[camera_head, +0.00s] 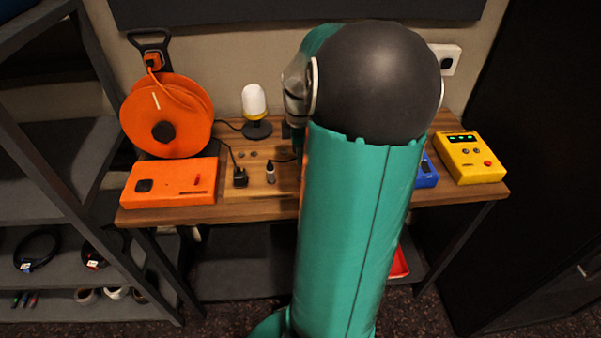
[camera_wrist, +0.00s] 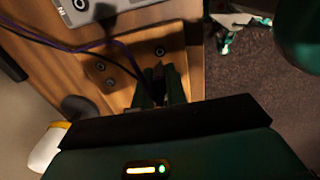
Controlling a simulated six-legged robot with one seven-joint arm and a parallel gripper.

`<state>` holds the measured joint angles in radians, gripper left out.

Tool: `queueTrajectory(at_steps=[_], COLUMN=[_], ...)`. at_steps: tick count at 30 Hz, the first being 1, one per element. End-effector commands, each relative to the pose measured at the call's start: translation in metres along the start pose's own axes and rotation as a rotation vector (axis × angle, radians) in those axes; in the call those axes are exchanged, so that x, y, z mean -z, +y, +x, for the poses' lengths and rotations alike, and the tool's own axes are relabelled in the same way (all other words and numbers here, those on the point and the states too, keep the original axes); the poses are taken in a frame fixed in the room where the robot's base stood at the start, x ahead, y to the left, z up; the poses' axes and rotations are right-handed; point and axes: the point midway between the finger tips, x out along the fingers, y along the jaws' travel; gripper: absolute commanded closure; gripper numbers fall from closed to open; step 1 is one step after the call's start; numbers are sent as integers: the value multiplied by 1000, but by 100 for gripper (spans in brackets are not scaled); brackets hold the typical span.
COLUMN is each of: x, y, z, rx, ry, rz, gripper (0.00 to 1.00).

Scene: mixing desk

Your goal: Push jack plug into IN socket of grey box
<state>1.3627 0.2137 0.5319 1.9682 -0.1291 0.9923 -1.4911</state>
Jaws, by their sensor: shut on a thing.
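In the wrist view, my gripper (camera_wrist: 160,80) points down at the wooden desk, its dark green fingers close together. It is shut on a small dark piece, which I take to be the jack plug (camera_wrist: 158,72); the fingers and shadow hide most of it. The grey box (camera_wrist: 100,10) is at the top edge of the wrist view, cut off by the frame. Part of its IN label and a round socket (camera_wrist: 81,4) show there. The plug is apart from the box. In the head view my arm hides the grey box, plug and gripper.
Dark and purple cables cross the wooden desk (camera_head: 240,209) near my gripper. A blue box (camera_head: 427,175) and yellow box (camera_head: 468,160) stand right.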

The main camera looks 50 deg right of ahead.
Motion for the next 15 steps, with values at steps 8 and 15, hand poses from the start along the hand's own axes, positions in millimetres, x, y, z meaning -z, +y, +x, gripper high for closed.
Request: queueTrajectory(at_steps=[8, 15], x=[0, 0], y=[0, 0], z=[-2, -14], rx=[-1, -1], ry=[-1, 0], rz=[0, 0], gripper=[100, 100])
